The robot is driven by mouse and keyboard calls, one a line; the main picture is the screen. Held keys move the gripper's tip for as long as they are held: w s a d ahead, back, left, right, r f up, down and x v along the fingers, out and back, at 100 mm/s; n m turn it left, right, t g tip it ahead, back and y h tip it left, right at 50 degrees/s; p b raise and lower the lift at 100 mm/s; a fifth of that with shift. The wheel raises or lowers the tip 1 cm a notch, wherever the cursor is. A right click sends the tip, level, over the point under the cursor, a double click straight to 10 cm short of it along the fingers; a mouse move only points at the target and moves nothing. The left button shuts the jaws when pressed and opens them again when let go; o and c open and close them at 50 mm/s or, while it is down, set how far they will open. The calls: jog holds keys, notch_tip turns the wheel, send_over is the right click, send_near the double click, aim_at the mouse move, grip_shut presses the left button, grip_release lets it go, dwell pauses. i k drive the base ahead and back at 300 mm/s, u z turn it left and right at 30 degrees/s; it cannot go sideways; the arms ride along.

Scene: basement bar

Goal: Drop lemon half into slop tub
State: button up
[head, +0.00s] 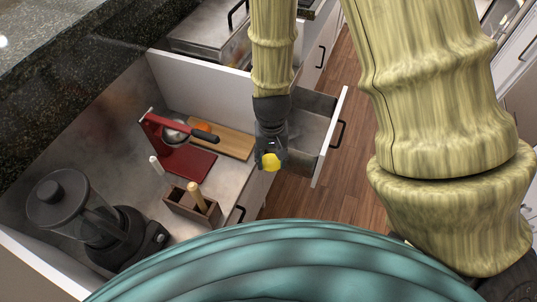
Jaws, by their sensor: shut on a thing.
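My gripper (270,157) hangs from my arm in the middle of the head view, shut on a small yellow piece, which looks like the lemon half (271,162). It holds the piece in the air near the counter's right edge, beside an open drawer (316,127). The cut face cannot be made out. I cannot pick out a slop tub for certain in this view.
A red press (184,163) with a metal bowl stands on the counter beside a wooden board (234,143). A wooden caddy (189,209) with upright handles stands in front. A blender (95,215) is at left. Wooden floor (300,203) lies at right.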

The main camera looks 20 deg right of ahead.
aim_at(299, 134)
jog(key=k, duration=0.5)
jog(key=z, duration=1.95)
jog(key=i, duration=1.25)
jog(key=u, duration=2.2)
